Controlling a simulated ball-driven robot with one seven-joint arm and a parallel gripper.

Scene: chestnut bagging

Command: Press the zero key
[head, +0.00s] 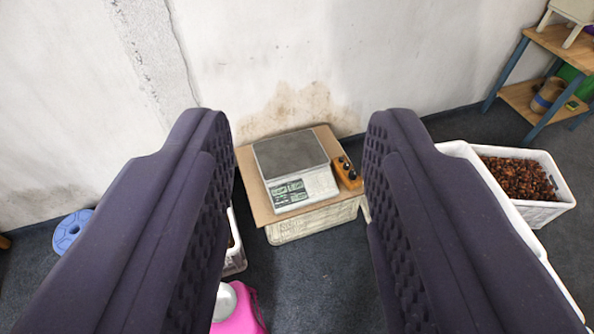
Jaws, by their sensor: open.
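A grey and white weighing scale (305,187) stands on a brown board (247,180) on top of a pale crate (318,222), ahead between my fingers. Its flat metal plate (289,153) is empty. Its front panel (290,194) has a greenish display and key area, but single keys, the zero key among them, are too small to tell apart. My gripper (289,120) is open and empty, with one dark finger on each side of the scale in the picture. The fingers appear much nearer the camera than the scale.
An orange box with dark knobs (347,173) sits right of the scale. White crates stand at right, one full of chestnuts (518,177). A pink object (240,312), a blue disc (71,231) and a wooden shelf (560,45) stand around. A stained wall (290,60) rises behind.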

